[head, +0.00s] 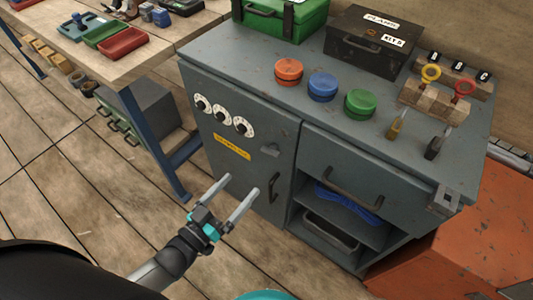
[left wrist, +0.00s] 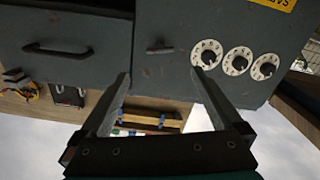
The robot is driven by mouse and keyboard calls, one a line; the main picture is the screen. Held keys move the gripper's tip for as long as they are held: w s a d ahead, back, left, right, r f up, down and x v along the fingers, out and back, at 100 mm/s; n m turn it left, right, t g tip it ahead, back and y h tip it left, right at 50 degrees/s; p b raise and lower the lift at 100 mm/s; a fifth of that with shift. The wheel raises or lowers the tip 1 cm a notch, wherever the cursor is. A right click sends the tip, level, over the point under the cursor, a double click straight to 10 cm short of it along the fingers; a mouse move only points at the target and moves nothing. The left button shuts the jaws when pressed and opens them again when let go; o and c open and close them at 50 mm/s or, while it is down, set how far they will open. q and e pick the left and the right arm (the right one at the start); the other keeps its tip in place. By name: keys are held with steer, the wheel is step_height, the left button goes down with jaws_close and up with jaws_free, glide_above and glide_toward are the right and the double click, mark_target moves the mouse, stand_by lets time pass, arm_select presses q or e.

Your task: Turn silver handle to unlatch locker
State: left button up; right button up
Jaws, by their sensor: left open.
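The grey locker (head: 258,172) is the left part of a worn metal cabinet, and its door looks closed. A small silver-grey handle (head: 270,149) sits at the upper right of the door; it also shows in the left wrist view (left wrist: 160,48). A dark vertical pull (head: 273,188) is below it. My left gripper (head: 241,187) is open and empty in front of the door, apart from the handle. In the left wrist view, which looks upside down, the small handle lies between and beyond the two fingers (left wrist: 160,73). My right gripper is not in view.
Three dials (head: 223,118) and a yellow label (head: 232,146) are on the locker door. A drawer with a dark handle (head: 353,188) is to the right, above open shelves with a blue item (head: 348,201). Coloured buttons (head: 322,86) stand on top.

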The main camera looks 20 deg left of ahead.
mark_target(269, 154)
arm_select(q)
steer(key=b+x, duration=0.2)
steer(key=x, duration=0.8)
steer(key=shift+w+d+f+b, duration=0.1)
steer(key=shift+w+d+b, duration=0.05)
steer(key=shift+w+b, duration=0.25)
steer(key=shift+w+d, duration=0.25)
steer(key=shift+w, duration=0.45)
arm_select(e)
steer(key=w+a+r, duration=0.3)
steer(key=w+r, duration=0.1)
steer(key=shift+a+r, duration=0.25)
arm_select(q)
steer(key=shift+c, duration=0.2)
steer(key=c, duration=1.3)
steer(key=shift+m+p, duration=0.3)
steer(key=shift+m, duration=1.3)
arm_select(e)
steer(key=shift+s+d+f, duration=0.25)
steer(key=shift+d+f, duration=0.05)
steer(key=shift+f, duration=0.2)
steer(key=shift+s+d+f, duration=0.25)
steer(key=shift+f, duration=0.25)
